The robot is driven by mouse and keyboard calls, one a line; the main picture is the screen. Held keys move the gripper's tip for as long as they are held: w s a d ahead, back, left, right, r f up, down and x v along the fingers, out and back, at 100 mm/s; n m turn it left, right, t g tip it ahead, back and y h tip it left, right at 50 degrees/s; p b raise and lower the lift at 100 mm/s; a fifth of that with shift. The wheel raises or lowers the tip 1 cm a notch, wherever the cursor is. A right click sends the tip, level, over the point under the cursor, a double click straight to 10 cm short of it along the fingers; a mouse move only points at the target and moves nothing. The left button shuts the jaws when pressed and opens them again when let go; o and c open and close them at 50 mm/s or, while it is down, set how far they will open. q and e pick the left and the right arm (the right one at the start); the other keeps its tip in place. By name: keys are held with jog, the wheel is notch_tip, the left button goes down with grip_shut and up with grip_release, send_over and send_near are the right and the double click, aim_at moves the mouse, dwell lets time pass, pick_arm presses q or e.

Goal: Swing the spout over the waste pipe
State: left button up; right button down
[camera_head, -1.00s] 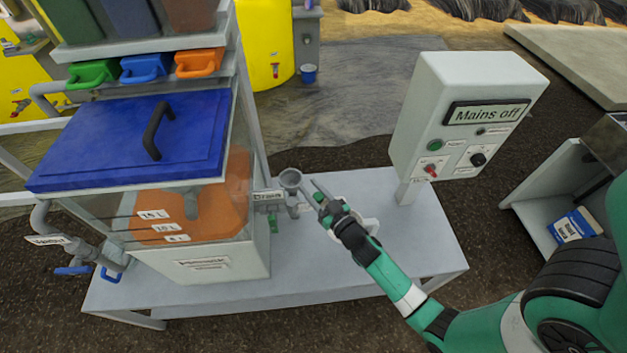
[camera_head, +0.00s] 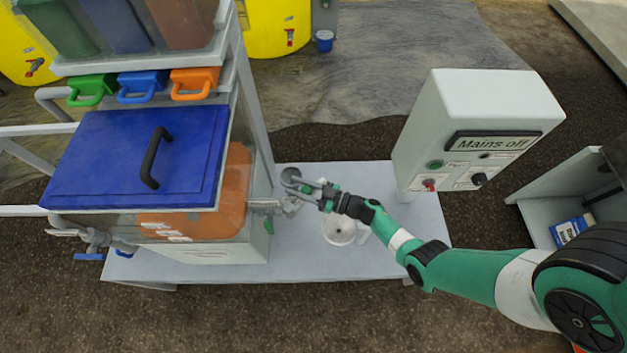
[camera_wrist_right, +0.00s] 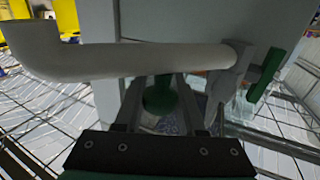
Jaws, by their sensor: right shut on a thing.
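The grey spout (camera_wrist_right: 130,62) runs across the right wrist view, with its bent end at upper left and its other end at the valve with the green lever (camera_wrist_right: 265,75). My right gripper (camera_head: 299,189) is shut on the spout's green grip (camera_wrist_right: 158,98), just below the pipe in the wrist view. The grey funnel mouth of the waste pipe (camera_head: 291,172) is just beyond my fingertips in the head view. The spout lies close to it there, but my fingers partly hide both, so exact alignment cannot be told. My left gripper is not in view.
A white round vessel (camera_head: 339,232) stands on the grey bench (camera_head: 385,255), near my right forearm. The blue-lidded tank (camera_head: 140,150) is on the left. The control box (camera_head: 465,135) reading "Mains off" is at right. The front right of the bench is clear.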

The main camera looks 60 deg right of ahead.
jog(key=shift+w+a+n+g+y+b, duration=0.65)
jog(key=shift+n+g+y+b, duration=0.8)
jog(key=shift+y+b, duration=0.8)
jog(key=shift+w+a+n+g+y+b, duration=0.4)
jog(key=shift+w+n+g+y+b, duration=0.75)
jog(key=shift+b, duration=1.55)
jog(key=shift+w+a+n+g+y+b, duration=0.45)
jog(key=shift+n+g+y+b, duration=0.95)
jog(key=shift+n+y+b, duration=0.9)
jog(key=c, duration=0.8)
grip_release()
jog(key=shift+a, duration=0.1)
jog(key=o, duration=0.3)
jog(key=shift+w, duration=0.15)
jog(key=shift+r, duration=0.1)
